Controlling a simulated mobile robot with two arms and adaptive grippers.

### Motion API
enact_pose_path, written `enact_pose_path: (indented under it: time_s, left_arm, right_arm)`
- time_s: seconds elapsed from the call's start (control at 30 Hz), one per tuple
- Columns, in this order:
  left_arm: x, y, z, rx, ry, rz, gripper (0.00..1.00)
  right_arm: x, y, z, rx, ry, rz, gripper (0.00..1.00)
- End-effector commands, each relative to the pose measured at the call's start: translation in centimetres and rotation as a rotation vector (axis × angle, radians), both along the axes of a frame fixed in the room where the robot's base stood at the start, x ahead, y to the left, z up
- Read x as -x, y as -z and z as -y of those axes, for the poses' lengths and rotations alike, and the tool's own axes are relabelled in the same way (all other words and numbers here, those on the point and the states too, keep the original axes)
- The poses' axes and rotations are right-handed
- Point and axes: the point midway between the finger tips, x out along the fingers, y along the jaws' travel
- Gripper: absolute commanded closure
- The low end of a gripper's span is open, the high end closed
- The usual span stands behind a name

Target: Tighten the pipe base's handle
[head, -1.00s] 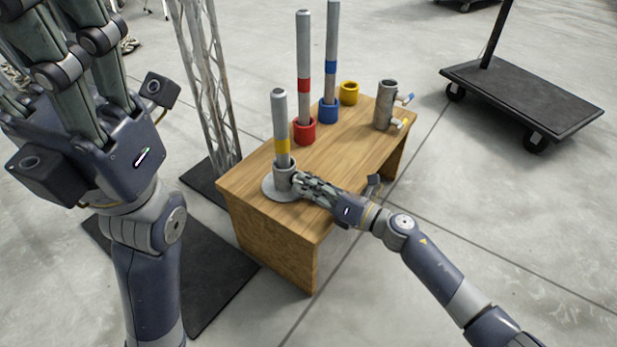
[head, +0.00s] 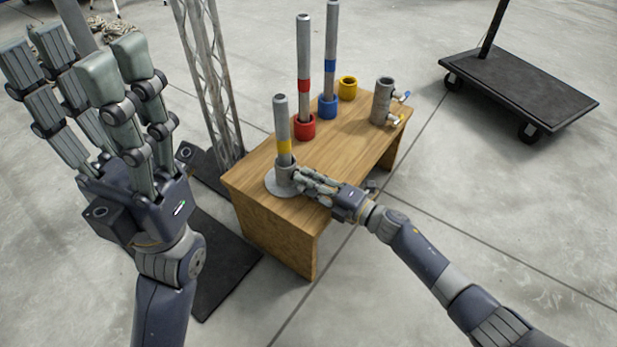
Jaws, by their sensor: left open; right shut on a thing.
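The grey pipe base (head: 271,187), a round flange with a short collar, stands at the near left of the wooden table. A grey pipe with a yellow band (head: 281,120) stands upright in its collar. My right gripper (head: 304,176) is shut at the right side of the collar, where the base's handle is; its fingers hide the handle. My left gripper (head: 78,68) is open and empty, raised in the left foreground with its fingers pointing up, well apart from the base.
On the wooden table (head: 345,153), pipes stand in a red holder (head: 306,128) and a blue holder (head: 328,108). A yellow ring holder (head: 348,88) is empty. A grey cylinder with side handles (head: 382,102) stands at the right. A metal truss (head: 207,85) is left; a black cart (head: 525,92) is right.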

Motion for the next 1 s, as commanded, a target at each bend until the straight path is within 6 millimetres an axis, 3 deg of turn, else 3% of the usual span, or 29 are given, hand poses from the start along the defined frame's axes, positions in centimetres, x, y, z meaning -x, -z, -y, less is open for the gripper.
enact_pose_path:
  time_s: [0.7,0.73,0.8,1.0]
  left_arm:
    - [-0.06,0.31,-0.04,0.002,0.002,-0.018,0.5]
    - [-0.06,0.31,-0.04,0.002,0.002,-0.018,0.5]
    - [-0.06,0.31,-0.04,0.002,0.002,-0.018,0.5]
    - [-0.01,0.28,-0.09,0.001,0.001,-0.017,0.5]
  right_arm:
    - [-0.15,0.06,0.23,-0.046,0.005,-0.066,1.0]
    - [-0.15,0.06,0.23,-0.046,0.005,-0.066,0.82]
    - [-0.15,0.05,0.24,-0.046,0.005,-0.066,0.66]
    - [0.05,0.13,0.56,-0.044,0.006,-0.065,0.62]
